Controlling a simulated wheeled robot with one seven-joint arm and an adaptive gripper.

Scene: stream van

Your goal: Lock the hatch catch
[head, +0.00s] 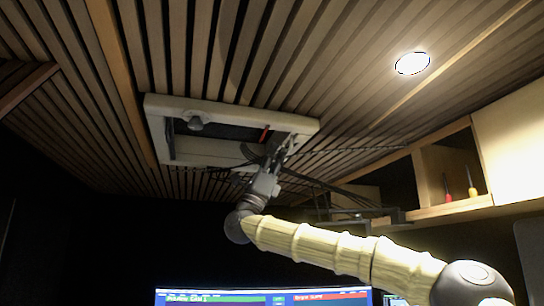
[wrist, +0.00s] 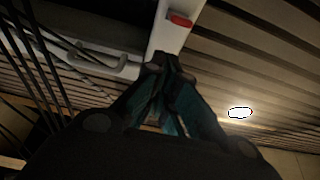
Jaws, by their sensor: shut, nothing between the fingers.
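A pale hatch frame (head: 230,107) is set in the slatted ceiling around a dark opening. A small red piece, which looks like the catch (wrist: 180,19), sits on the frame's pale bar in the wrist view. A thin orange-red mark (head: 264,134) shows at the opening in the head view; I cannot tell if it is the same piece. A pale handle (wrist: 100,64) lies left of my fingers. My gripper (wrist: 163,66) is shut and empty, its tips beside the pale bar, below the red piece. In the head view my gripper (head: 285,147) is raised at the frame's right side and hides part of it.
A grey knob (head: 197,122) is on the hatch at left. Dark cables (wrist: 42,55) hang left of my gripper. A shelf (head: 450,208) with screwdrivers is at right. A round ceiling light (head: 412,63) shines. Lit screens (head: 262,297) are below.

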